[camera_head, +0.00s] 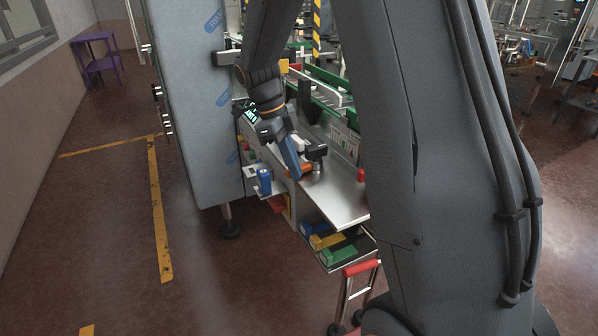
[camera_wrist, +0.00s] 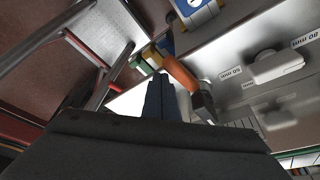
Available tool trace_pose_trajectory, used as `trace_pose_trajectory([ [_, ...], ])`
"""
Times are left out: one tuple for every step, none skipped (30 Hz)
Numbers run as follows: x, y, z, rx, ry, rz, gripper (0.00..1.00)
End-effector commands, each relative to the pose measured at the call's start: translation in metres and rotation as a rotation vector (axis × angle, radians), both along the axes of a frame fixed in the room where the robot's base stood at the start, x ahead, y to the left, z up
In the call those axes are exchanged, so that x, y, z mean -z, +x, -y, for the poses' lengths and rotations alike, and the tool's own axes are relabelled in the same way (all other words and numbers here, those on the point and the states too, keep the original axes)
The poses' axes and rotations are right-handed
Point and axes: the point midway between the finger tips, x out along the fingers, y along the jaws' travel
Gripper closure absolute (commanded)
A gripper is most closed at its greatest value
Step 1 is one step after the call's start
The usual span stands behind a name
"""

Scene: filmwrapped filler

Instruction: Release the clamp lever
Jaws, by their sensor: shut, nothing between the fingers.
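The clamp lever, with an orange handle (camera_wrist: 181,74), shows in the wrist view just right of my fingertips, and its dark metal end (camera_wrist: 203,104) runs down to the right. In the head view its orange part (camera_head: 307,168) shows small beside a black block (camera_head: 316,152) on the steel ledge. My gripper (camera_head: 296,172) points down at the ledge, close to the lever, with its blue fingers together and empty. In the wrist view the fingers (camera_wrist: 160,96) lie left of the handle. I cannot tell whether they touch it.
The steel ledge (camera_head: 338,198) runs along the machine, with blue, yellow and green bins (camera_head: 345,254) below its near end. A red-handled frame (camera_head: 361,267) stands in front. A white handle (camera_wrist: 275,66) sits on a panel marked "80 mm".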

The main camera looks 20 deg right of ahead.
Motion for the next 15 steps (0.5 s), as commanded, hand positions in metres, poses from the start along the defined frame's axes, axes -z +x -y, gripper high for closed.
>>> trace_pose_trajectory([
  [0.001, 0.003, -0.002, -0.001, 0.0, 0.0, 1.0],
  [0.001, 0.005, -0.003, -0.001, 0.0, 0.0, 1.0],
  [0.001, 0.007, -0.003, -0.002, 0.0, 0.0, 1.0],
  [0.001, 0.008, -0.004, -0.002, 0.0, 0.0, 1.0],
  [0.001, 0.009, -0.004, -0.002, 0.0, 0.0, 1.0],
  [0.001, 0.011, -0.005, -0.003, 0.0, -0.001, 1.0],
  [0.001, 0.012, -0.005, -0.003, 0.0, -0.001, 1.0],
  [0.001, 0.013, -0.006, -0.003, 0.0, -0.001, 1.0],
  [0.001, 0.014, -0.006, -0.003, 0.001, -0.001, 1.0],
  [0.001, 0.015, -0.007, -0.004, 0.001, 0.0, 1.0],
  [0.001, 0.016, -0.007, -0.004, 0.001, 0.0, 1.0],
  [0.0, 0.017, -0.008, -0.004, 0.001, 0.002, 1.0],
  [0.0, 0.018, -0.008, -0.005, 0.001, 0.003, 1.0],
  [0.0, 0.019, -0.008, -0.006, 0.002, 0.004, 1.0],
  [0.0, 0.02, -0.009, -0.006, 0.002, 0.005, 1.0],
])
